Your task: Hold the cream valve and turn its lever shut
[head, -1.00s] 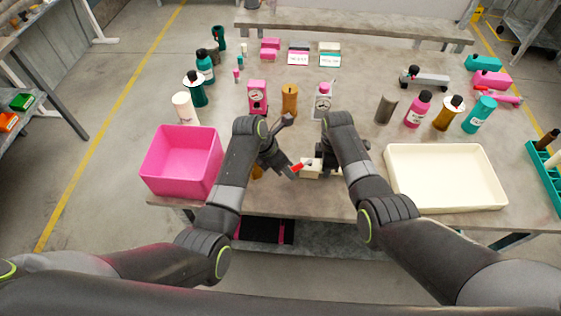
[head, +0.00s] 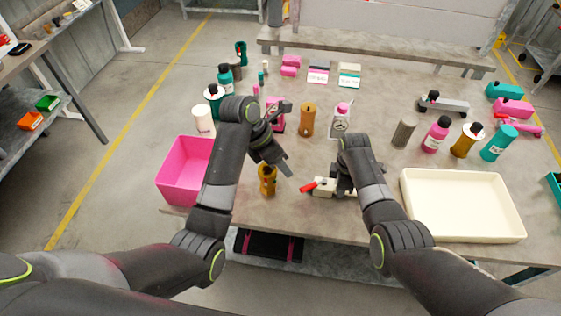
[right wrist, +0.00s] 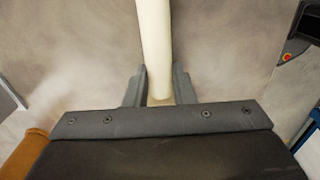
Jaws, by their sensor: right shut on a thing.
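The cream valve (head: 323,188) is near the table's front edge in the head view. Its red lever (head: 308,186) sticks out to the left, tilted slightly down. My right gripper (head: 342,184) is shut on the valve from the right. In the right wrist view a long cream part (right wrist: 154,45) of the valve runs between the two fingers (right wrist: 160,88). My left gripper (head: 286,167) is up and to the left of the lever, apart from it. I cannot make out its finger gap.
A mustard part (head: 267,182) stands just below my left gripper. A pink bin (head: 180,172) is at the left and a cream tray (head: 465,236) at the right. Several bottles and gauges stand further back. The table between valve and tray is partly covered by my arm.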

